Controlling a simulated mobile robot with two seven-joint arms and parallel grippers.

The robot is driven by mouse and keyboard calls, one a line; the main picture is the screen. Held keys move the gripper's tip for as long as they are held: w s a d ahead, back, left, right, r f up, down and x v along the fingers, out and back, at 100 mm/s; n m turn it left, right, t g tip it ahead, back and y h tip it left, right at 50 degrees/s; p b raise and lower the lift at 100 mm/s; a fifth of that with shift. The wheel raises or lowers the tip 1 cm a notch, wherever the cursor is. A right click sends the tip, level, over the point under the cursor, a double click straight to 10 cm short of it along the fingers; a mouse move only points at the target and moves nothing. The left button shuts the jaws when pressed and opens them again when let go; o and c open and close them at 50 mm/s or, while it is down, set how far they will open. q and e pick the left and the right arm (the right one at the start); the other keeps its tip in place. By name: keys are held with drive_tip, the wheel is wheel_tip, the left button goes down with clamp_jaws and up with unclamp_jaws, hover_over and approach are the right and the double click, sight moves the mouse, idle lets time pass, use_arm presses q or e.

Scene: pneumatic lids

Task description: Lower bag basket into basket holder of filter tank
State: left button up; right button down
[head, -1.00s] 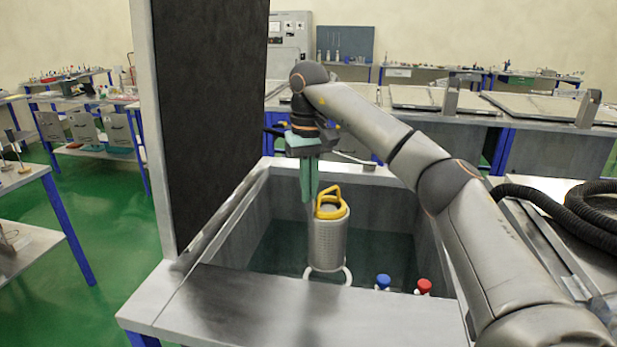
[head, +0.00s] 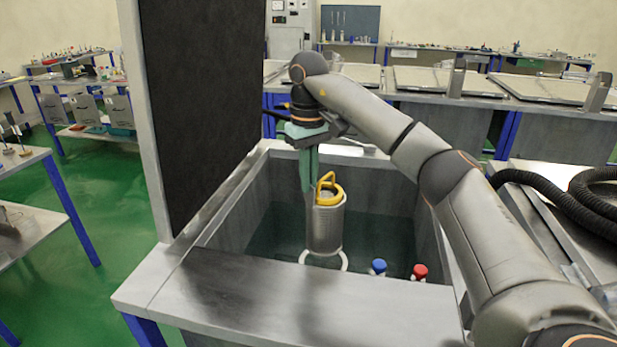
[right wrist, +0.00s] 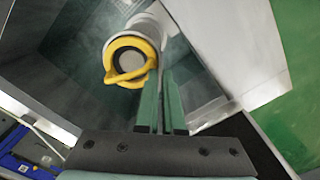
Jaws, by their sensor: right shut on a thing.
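The bag basket (head: 326,226) is a grey perforated metal cylinder with a yellow rim and raised yellow handle. It hangs about upright inside the open filter tank (head: 205,292). A white ring (head: 342,260), apparently the basket holder, shows at the basket's lower end. I cannot tell whether the basket is inside it or just above it. My right gripper (head: 309,188) points down with green fingers, shut on the basket at its rim. In the right wrist view the fingers (right wrist: 161,105) lie beside the yellow handle (right wrist: 128,76). My left gripper is not in view.
A blue-capped item (head: 378,267) and a red-capped item (head: 419,272) stand in the tank, right of the basket. A tall dark lid panel (head: 205,110) stands upright at the tank's left side. Black hoses (head: 560,192) lie at the right. Tank walls surround the basket.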

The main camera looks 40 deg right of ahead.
drive_tip(key=b, duration=0.3)
hover_over(309, 250)
drive_tip(key=shift+f, duration=4)
drive_tip(key=shift+f+b, duration=2)
drive_tip(key=shift+f, duration=3.2)
drive_tip(key=shift+f+b, duration=0.3)
drive_tip(key=shift+f, duration=0.35)
drive_tip(key=c, duration=1)
unclamp_jaws()
drive_tip(key=shift+o, duration=0.2)
